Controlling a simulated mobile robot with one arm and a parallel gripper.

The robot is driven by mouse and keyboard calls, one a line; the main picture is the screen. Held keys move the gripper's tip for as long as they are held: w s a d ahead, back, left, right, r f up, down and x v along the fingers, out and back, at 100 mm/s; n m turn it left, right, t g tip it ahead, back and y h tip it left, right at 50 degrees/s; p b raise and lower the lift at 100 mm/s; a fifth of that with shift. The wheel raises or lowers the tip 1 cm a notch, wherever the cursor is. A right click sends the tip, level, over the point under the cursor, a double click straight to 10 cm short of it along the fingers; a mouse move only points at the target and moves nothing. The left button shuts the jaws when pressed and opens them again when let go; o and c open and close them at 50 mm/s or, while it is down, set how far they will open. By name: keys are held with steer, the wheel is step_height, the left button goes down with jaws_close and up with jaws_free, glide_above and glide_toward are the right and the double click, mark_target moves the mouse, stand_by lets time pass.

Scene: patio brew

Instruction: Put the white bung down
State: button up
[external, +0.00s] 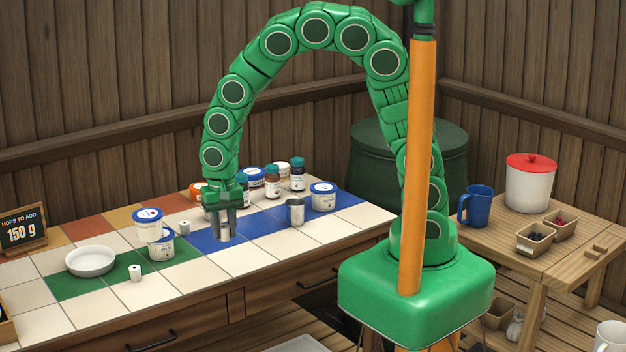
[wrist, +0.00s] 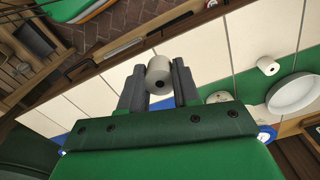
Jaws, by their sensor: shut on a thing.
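My gripper (external: 225,236) points straight down over the blue tiles of the counter. It is shut on a white bung (wrist: 159,72), which shows between the two fingertips in the wrist view, a dark hole in its end. In the external view the fingers mostly cover this bung, low over the tiles; I cannot tell whether it touches them. A second white bung (external: 135,272) stands on the counter near the white dish (external: 90,268). A third small pale bung (external: 184,227) stands behind the tubs, left of my gripper.
Left of my gripper, two white tubs (external: 162,246) stand stacked or overlapping. A metal cup (external: 295,212) and a blue-lidded tub (external: 323,200) stand to the right. Several bottles (external: 297,178) stand behind. Cream tiles (external: 233,260) in front are bare.

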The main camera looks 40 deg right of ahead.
steer(key=shift+s+d+r, duration=0.15)
steer(key=shift+s+d, duration=0.05)
steer(key=shift+w, duration=0.1)
steer(key=w+d+n, duration=0.2)
steer(key=w+d, duration=2)
steer(key=w, duration=0.2)
steer(key=w+d+f+n, duration=0.1)
steer(key=w+d, duration=0.3)
steer(key=d, duration=0.9)
steer(key=shift+d, duration=0.15)
steer(key=shift+w+d+f, duration=0.1)
steer(key=shift+d, duration=0.05)
